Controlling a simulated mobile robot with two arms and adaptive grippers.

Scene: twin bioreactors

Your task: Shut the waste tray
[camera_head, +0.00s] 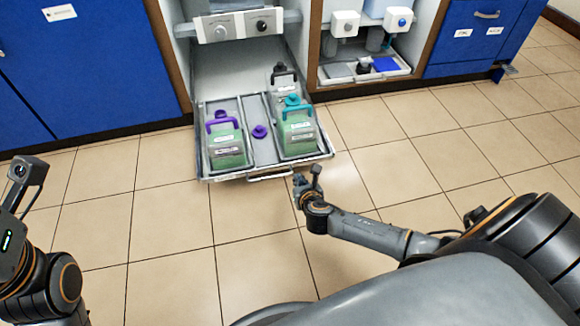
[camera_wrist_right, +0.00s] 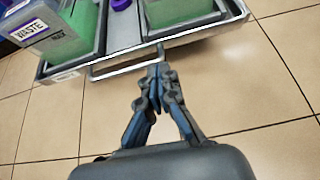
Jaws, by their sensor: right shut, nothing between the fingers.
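The waste tray (camera_head: 316,163) is a grey drawer pulled out from the left bay at floor level. It also shows in the right wrist view (camera_wrist_right: 200,39). Its metal handle (camera_head: 270,176) runs along the front edge and also shows in the right wrist view (camera_wrist_right: 120,63). My right gripper (camera_head: 299,182) is shut and empty at the right end of the handle. In the right wrist view the fingertips (camera_wrist_right: 158,68) are at the handle's right end; I cannot tell whether they touch it. My left arm is at the left edge; its fingers are out of view.
The tray holds a green container with a purple handle (camera_head: 225,145), one with a teal handle (camera_head: 297,130), a grey container (camera_head: 285,88) and a loose purple cap (camera_head: 260,131). Blue cabinets (camera_head: 85,65) flank the bays. The tiled floor (camera_head: 160,215) in front is clear.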

